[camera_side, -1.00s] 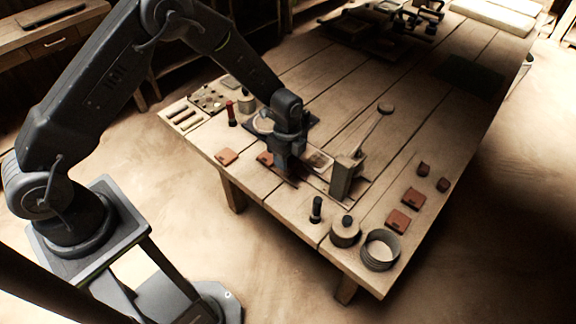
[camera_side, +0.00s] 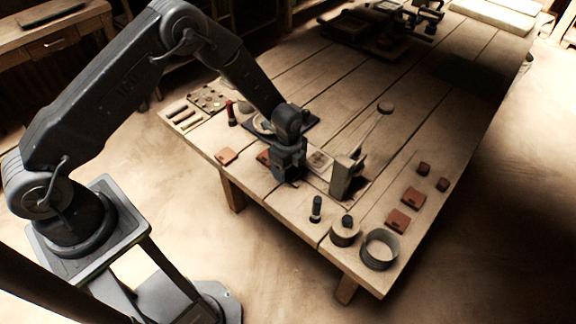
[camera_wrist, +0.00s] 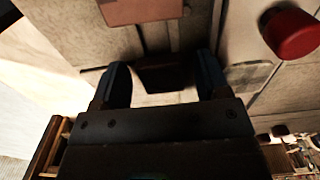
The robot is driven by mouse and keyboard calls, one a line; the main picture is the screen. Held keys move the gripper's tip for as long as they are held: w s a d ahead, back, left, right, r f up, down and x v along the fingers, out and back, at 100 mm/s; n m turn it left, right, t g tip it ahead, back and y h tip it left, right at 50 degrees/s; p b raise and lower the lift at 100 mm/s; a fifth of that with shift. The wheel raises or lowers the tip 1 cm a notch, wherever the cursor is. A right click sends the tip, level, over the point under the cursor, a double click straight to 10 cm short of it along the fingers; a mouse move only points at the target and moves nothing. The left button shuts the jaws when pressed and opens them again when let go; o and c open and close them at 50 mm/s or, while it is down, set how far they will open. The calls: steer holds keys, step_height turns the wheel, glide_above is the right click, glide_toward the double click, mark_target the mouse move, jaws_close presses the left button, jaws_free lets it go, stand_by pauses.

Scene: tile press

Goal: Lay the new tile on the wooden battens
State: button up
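My gripper (camera_wrist: 161,78) points down at the near side of the workbench, left of the press. It also shows in the side view (camera_side: 288,178). Its two fingers stand apart with a dark brown, tile-like piece (camera_wrist: 165,78) between them. The piece is in shadow, and I cannot tell whether the fingers touch it. A terracotta tile (camera_wrist: 140,8) lies beyond the fingertips. In the side view one tile (camera_side: 227,156) lies left of my gripper, and another (camera_side: 263,157) is partly hidden by it. I cannot clearly make out the battens beneath my gripper.
The press (camera_side: 345,175) with its long lever stands just right of my gripper. More tiles (camera_side: 413,197) lie to the right, near a round ring-like container (camera_side: 380,250). A red knob (camera_wrist: 290,32) is at the wrist view's upper right. The bench's middle is clear.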

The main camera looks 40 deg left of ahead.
step_height(320, 180, up, 12)
steer(key=shift+r, duration=0.25)
stand_by(0.5)
steer(key=s+a+r+n+t, duration=0.1)
steer(key=s+r+n, duration=0.3)
steer(key=r, duration=0.5)
steer(key=s+a+r+n+t, duration=0.1)
steer(key=s+a+r+n, duration=0.2)
steer(key=r, duration=0.5)
steer(key=s+r+n+t, duration=0.1)
steer(key=s+r+n, duration=0.1)
steer(key=s, duration=0.4)
steer(key=s+a+r+n+t, duration=0.1)
steer(key=s+r+n, duration=0.1)
steer(key=s+n, duration=0.3)
steer(key=s+r+n+t, duration=0.1)
steer(key=s+r+n, duration=0.2)
steer(key=s, duration=0.4)
steer(key=shift+s+a+n+t, duration=0.2)
steer(key=shift+s+n+t, duration=0.15)
steer(key=shift+n, duration=0.15)
